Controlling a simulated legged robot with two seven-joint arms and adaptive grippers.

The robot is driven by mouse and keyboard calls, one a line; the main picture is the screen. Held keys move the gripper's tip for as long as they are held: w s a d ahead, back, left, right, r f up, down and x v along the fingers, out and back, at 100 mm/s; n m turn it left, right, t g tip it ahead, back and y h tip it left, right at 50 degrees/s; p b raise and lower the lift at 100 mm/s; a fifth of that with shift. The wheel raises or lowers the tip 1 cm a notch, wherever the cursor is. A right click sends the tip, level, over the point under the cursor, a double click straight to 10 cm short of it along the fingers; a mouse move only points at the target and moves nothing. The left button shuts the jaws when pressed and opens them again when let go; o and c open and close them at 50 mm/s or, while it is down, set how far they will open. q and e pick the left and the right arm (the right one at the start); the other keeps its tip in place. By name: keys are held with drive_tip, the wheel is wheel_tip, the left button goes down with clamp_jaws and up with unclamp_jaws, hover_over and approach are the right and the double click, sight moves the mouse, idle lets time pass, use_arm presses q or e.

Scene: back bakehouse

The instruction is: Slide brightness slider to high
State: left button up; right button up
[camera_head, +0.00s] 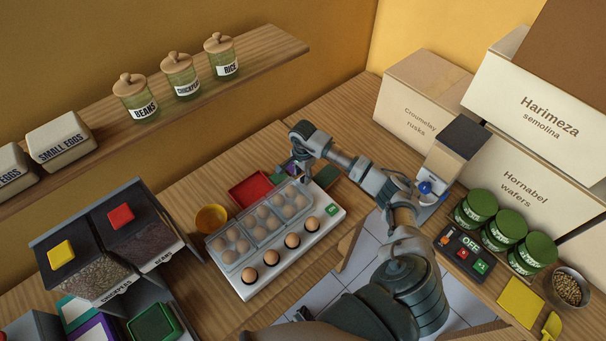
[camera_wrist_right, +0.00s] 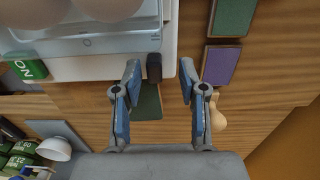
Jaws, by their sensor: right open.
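The white egg light box (camera_head: 246,291) lies on the wooden counter, with a clear egg carton on it and a green ON label (camera_head: 332,209) at its right corner. In the right wrist view, a small dark knob (camera_wrist_right: 154,68), which looks like the slider, sits at the box's edge (camera_wrist_right: 169,40). My right gripper (camera_wrist_right: 160,78) is open, with the knob between its fingertips and nearer the left one; I cannot tell whether they touch. In the head view my right gripper (camera_head: 289,173) is beyond the box, largely hidden by its wrist. My left gripper is not in view.
A red tray (camera_head: 248,187) and yellow bowl (camera_head: 211,219) stand behind the box. A black OFF panel (camera_head: 464,256), green tins (camera_head: 508,228) and cartons (camera_head: 416,112) stand right. Bean dispensers (camera_head: 112,238) stand left.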

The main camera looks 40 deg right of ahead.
wheel_tip(320, 180, up, 12)
drive_tip(key=shift+w+d+f, duration=0.15)
drive_tip(key=shift+f, duration=0.05)
idle(0.6)
